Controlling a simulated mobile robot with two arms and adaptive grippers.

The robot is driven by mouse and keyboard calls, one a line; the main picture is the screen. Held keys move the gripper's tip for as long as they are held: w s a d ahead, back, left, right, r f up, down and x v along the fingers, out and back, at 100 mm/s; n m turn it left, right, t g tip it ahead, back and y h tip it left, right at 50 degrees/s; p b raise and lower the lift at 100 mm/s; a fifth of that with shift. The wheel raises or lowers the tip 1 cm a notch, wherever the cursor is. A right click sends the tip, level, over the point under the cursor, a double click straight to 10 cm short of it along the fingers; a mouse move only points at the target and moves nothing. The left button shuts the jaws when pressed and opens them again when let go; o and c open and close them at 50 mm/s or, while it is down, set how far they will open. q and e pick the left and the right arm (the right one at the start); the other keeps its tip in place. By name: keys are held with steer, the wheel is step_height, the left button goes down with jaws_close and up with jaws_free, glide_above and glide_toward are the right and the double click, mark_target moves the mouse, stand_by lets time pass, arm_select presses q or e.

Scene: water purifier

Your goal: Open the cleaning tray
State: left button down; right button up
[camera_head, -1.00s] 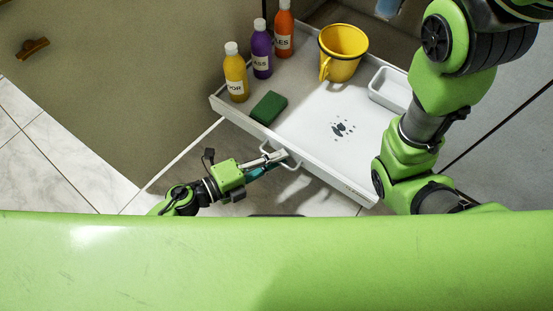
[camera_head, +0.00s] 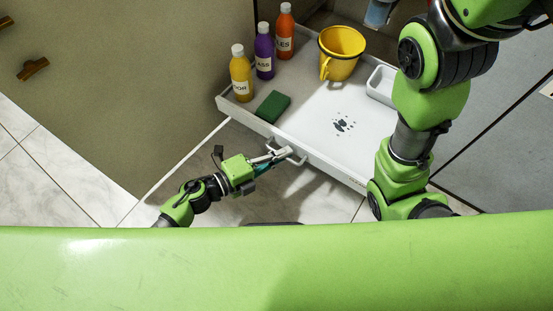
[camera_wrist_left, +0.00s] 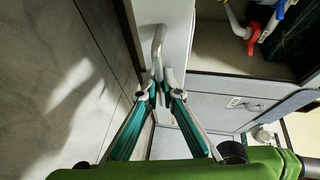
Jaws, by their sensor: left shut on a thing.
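The cleaning tray (camera_head: 318,154) is a white pull-out tray, standing out from the cabinet. On it are yellow, purple and orange bottles (camera_head: 264,52), a green sponge (camera_head: 273,107) and a yellow bucket (camera_head: 340,52). Its pale bar handle (camera_head: 292,156) is on the front wall. My left gripper (camera_head: 276,157) is at this handle. In the left wrist view its teal fingers (camera_wrist_left: 161,88) are closed around the lower end of the handle (camera_wrist_left: 158,48). My right arm covers the tray's right side; its gripper is out of view.
A small white bin (camera_head: 381,84) stands at the tray's right. A beige cabinet panel (camera_head: 140,80) with brown handles (camera_head: 33,68) is at the left. Grey cabinet fronts (camera_head: 500,130) are at the right. Tiled floor (camera_head: 50,185) is clear at the left.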

arm_select(q)
steer(key=shift+w+d, duration=0.1)
steer(key=shift+w, duration=0.15)
steer(key=c, duration=2.5)
jaws_free()
steer(key=v, duration=1.2)
steer(key=shift+s, duration=0.1)
steer(key=shift+d+r, duration=0.1)
